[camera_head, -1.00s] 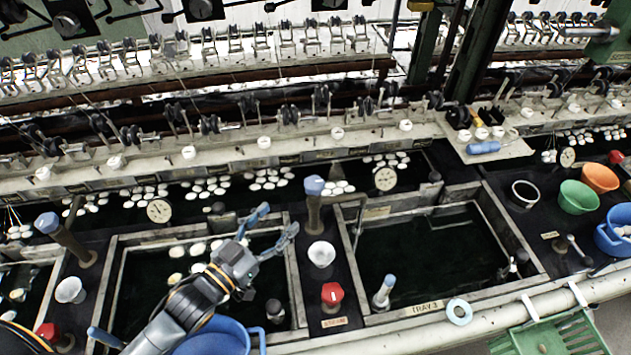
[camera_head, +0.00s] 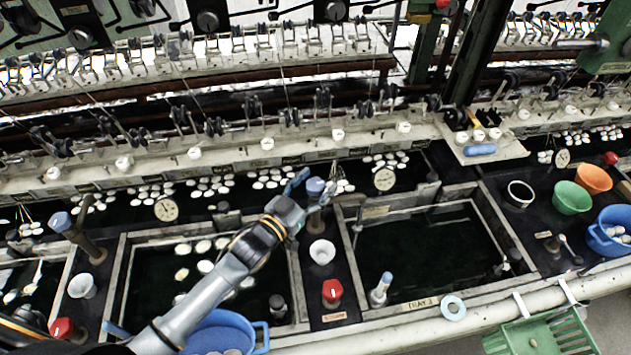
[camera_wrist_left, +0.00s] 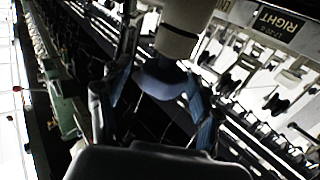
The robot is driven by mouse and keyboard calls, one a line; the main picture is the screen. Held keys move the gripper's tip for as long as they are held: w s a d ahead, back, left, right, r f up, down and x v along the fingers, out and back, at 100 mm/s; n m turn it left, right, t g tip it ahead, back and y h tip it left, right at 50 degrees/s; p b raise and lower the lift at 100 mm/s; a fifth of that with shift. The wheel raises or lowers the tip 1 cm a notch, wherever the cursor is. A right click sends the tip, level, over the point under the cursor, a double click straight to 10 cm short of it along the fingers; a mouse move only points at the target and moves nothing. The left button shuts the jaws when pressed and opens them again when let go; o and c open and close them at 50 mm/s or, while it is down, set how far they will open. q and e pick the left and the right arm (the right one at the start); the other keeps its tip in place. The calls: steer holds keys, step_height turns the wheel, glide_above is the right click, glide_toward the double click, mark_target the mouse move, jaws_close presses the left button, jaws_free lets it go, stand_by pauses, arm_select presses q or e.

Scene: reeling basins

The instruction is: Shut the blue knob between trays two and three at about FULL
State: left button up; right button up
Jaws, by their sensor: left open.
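The blue knob (camera_head: 315,187) sits on top of an upright post on the dark strip between the two basins, tray three (camera_head: 420,303) being labelled on its front edge. My left gripper (camera_head: 319,184) is open, with one finger on each side of the knob. In the left wrist view the blue knob (camera_wrist_left: 160,82) shows between the two spread fingers of the gripper (camera_wrist_left: 160,90). I cannot tell whether they touch it. My right gripper is not in view.
On the same strip stand a white cup (camera_head: 321,252) and a red knob (camera_head: 332,291). Another blue-topped post (camera_head: 60,222) stands at the left. A blue basin (camera_head: 215,335) is below my left arm. Round dials (camera_head: 384,180) and reeling parts line the back.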

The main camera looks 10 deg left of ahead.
arm_select(q)
steer(key=c, duration=1.2)
